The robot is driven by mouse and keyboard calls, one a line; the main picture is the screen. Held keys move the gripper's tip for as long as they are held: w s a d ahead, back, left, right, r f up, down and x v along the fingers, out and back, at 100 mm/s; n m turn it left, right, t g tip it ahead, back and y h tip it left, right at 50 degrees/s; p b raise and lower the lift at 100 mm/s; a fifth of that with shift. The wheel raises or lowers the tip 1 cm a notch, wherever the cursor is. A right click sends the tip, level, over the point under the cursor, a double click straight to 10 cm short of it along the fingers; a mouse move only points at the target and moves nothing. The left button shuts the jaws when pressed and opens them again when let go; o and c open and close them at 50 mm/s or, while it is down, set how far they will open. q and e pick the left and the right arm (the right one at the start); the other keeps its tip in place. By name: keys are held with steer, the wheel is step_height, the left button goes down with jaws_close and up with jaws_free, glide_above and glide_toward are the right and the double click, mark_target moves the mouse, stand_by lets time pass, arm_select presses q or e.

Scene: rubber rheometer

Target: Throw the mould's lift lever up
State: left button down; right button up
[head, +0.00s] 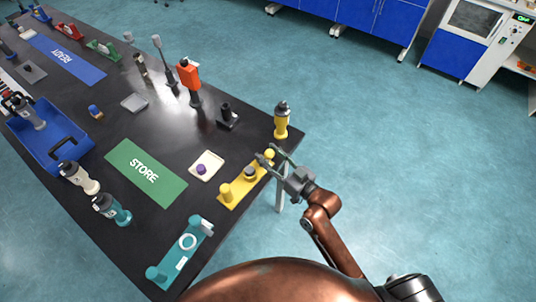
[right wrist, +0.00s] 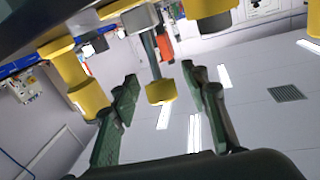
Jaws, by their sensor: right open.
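The yellow mould (head: 236,194) is a flat yellow base with yellow posts and a dark round piece, near the table's right edge in the head view. My right gripper (head: 268,155) comes in from the right at its far end, with its fingers apart. A yellow knob on a grey rod, which looks like the lift lever (right wrist: 160,92), stands between the two green-padded fingers in the right wrist view. Gaps show on both sides of the knob, so it is not gripped. In the head view the lever is partly hidden by the fingers. My left gripper is not in view.
A yellow-and-black bottle (head: 282,120) stands just beyond the gripper at the table edge. A teal fixture (head: 182,250) is nearer. The floor to the right is free.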

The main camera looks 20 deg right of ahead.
steer(key=shift+w, duration=0.1)
steer(key=shift+c, duration=0.7)
jaws_close()
steer(key=shift+a, duration=0.1)
